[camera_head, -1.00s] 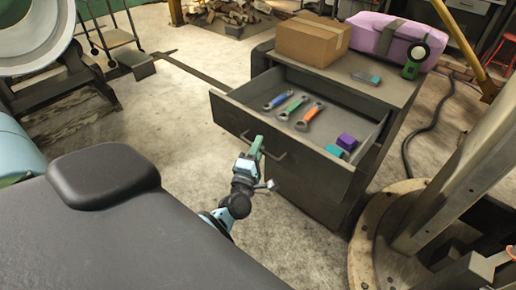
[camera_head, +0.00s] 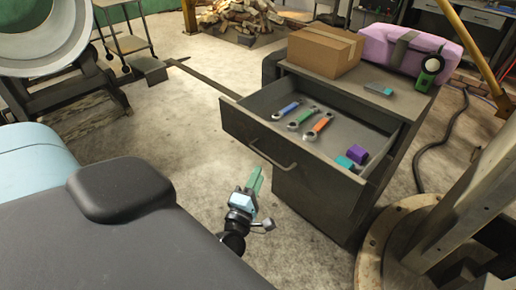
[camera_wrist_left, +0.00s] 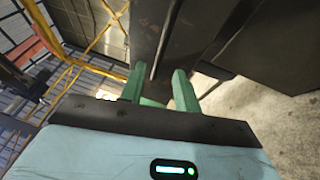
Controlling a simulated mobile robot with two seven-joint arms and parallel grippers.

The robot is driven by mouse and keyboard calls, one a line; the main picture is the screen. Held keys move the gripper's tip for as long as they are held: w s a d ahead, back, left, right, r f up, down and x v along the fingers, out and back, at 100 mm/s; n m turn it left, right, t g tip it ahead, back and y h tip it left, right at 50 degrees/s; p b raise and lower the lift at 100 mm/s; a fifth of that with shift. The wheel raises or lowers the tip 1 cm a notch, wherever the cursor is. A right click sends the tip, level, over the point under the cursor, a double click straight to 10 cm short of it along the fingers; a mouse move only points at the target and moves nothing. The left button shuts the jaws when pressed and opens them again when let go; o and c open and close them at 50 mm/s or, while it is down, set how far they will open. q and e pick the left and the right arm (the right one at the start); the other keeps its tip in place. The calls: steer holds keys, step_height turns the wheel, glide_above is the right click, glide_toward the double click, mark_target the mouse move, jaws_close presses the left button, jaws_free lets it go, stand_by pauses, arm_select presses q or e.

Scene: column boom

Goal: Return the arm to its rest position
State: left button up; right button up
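My left gripper (camera_head: 254,181) has green fingers and stands in front of the open drawer, below and left of its handle (camera_head: 272,155), apart from it. In the left wrist view the gripper's two fingers (camera_wrist_left: 160,88) are spread with nothing held between them, and the handle (camera_wrist_left: 161,42) shows as a thin bar beyond the fingertips. The drawer (camera_head: 316,170) is pulled out of the dark cabinet (camera_head: 399,157). My right gripper is not in view.
Several wrenches, a purple block (camera_head: 357,156) and a teal block (camera_head: 344,162) lie in the drawer. A cardboard box (camera_head: 325,50) and a pink case (camera_head: 408,45) stand on top. A round metal column base (camera_head: 372,262) is at right.

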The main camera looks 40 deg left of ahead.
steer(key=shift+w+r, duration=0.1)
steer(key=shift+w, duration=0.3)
